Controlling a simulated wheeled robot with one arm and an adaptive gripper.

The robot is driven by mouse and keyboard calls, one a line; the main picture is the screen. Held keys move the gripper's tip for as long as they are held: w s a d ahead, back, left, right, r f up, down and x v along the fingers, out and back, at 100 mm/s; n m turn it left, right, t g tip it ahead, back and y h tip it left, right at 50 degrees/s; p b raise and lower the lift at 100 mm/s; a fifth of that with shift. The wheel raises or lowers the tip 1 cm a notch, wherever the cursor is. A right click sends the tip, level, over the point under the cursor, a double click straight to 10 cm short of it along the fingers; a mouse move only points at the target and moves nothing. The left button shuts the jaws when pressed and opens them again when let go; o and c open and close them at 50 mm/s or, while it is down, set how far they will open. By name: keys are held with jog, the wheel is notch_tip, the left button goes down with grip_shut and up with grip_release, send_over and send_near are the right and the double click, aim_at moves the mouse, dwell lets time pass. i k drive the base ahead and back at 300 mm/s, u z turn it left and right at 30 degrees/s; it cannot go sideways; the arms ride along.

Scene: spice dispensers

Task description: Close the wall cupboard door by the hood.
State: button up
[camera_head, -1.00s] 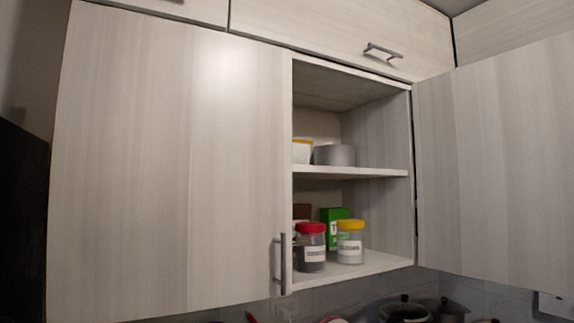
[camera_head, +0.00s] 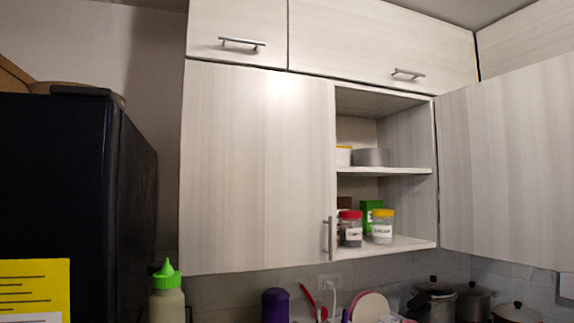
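The wall cupboard (camera_head: 385,252) has its right-hand door (camera_head: 510,170) swung wide open to the right, its pale wood face filling the right side of the view. The left door (camera_head: 255,165) is shut, with a vertical metal handle (camera_head: 330,238) at its lower right corner. Inside the open half, a red-lidded jar (camera_head: 350,230), a yellow-lidded jar (camera_head: 382,228) and a green box (camera_head: 368,212) stand on the bottom shelf. A grey round pot (camera_head: 370,157) sits on the upper shelf. The hood is not in view. No handle shows on the open door. My gripper is not in view.
A tall dark fridge (camera_head: 75,190) stands at the left. Below the cupboard are a green-capped bottle (camera_head: 166,290), a purple container (camera_head: 275,305), a pink-rimmed plate (camera_head: 370,307) and several pots (camera_head: 435,300). Closed upper cabinets (camera_head: 385,35) run above.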

aim_at(505, 142)
jog(key=u, duration=0.35)
jog(key=i, duration=0.5)
jog(key=u, duration=1.05)
jog(key=k, duration=1.15)
jog(key=z, duration=1.5)
